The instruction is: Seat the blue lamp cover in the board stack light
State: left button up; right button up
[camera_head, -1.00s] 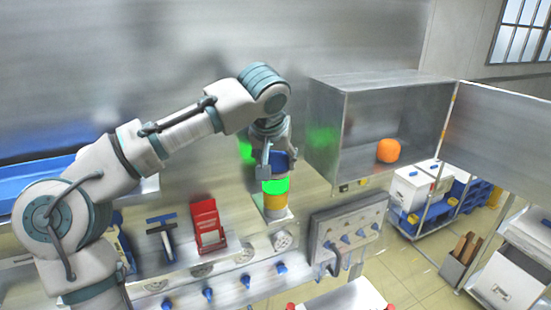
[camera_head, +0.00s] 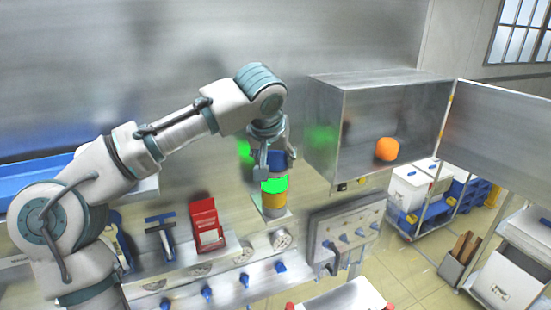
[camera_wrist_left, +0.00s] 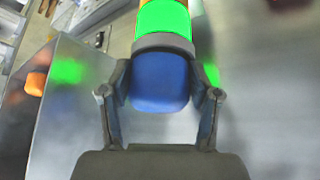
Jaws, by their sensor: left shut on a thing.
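The stack light stands on the steel surface in the head view, with a lit green section (camera_head: 274,185) above a yellow-orange section (camera_head: 273,201). The blue lamp cover (camera_head: 281,160) is directly over the green section, in line with it. My left gripper (camera_head: 272,161) is shut on the blue cover, its fingers on either side. In the left wrist view, the blue cover (camera_wrist_left: 159,80) sits between the fingers, against a grey ring (camera_wrist_left: 163,42) at the end of the green section. I cannot tell whether it is fully seated. My right gripper is not in view.
An open steel cabinet (camera_head: 345,140) holding an orange ball (camera_head: 387,149) stands right of the stack light. A red holder (camera_head: 206,225) and a blue T-handled tool (camera_head: 161,236) are at the left.

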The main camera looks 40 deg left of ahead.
pick_arm(q)
jog(key=o, duration=1)
jog(key=shift+f+g, duration=0.3)
jog(key=shift+f, duration=0.6)
jog(key=shift+c, duration=0.2)
jog(key=shift+o, duration=1.3)
jog(key=shift+w+a, duration=0.2)
jog(key=shift+a, duration=0.05)
jog(key=shift+s+a+r, duration=0.1)
jog(key=shift+s+r, duration=0.05)
jog(key=shift+s, duration=0.05)
jog(key=shift+s+d+r, duration=0.15)
jog(key=shift+d+r, duration=0.05)
jog(key=shift+r, duration=0.15)
jog(key=v, duration=1.1)
jog(key=shift+a, duration=0.35)
jog(key=shift+s+d, duration=0.1)
